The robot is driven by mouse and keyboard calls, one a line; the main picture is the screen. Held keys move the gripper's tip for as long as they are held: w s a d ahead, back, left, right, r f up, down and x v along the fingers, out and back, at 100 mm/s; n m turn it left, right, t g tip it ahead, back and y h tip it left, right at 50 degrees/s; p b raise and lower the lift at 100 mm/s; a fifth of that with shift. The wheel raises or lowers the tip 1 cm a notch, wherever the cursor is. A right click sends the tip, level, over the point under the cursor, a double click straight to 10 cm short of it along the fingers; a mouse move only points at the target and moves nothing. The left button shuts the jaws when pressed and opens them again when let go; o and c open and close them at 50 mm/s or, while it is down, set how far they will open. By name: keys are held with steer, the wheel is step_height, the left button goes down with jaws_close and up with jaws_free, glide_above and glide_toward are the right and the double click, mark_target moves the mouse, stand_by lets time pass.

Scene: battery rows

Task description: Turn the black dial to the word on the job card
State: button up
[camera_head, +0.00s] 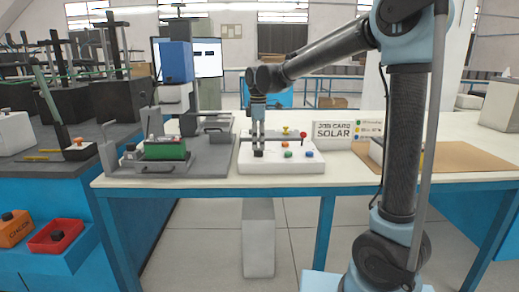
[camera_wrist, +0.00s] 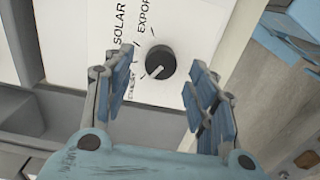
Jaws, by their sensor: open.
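The black dial (camera_wrist: 160,62) is on a white panel (camera_wrist: 85,45) in the wrist view. Its white pointer line points to the lower left, toward a small word partly hidden by my finger. SOLAR and EXPORT are printed above and left of it. My gripper (camera_wrist: 163,80) is open, one finger on each side of the dial in that view; I cannot tell whether they touch it. In the head view my gripper (camera_head: 258,142) hangs straight down over the dial (camera_head: 258,153) at the left of the white control box (camera_head: 280,168). The job card (camera_head: 333,131) reads SOLAR.
The control box has several coloured knobs, including a red-topped one (camera_head: 303,135), close right of my gripper. A grey fixture with a green block (camera_head: 165,150) stands to the left. A brown mat (camera_head: 450,158) lies at the right of the white table (camera_head: 225,182).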

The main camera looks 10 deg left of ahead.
mark_target(258, 152)
steer(key=shift+f, duration=1.45)
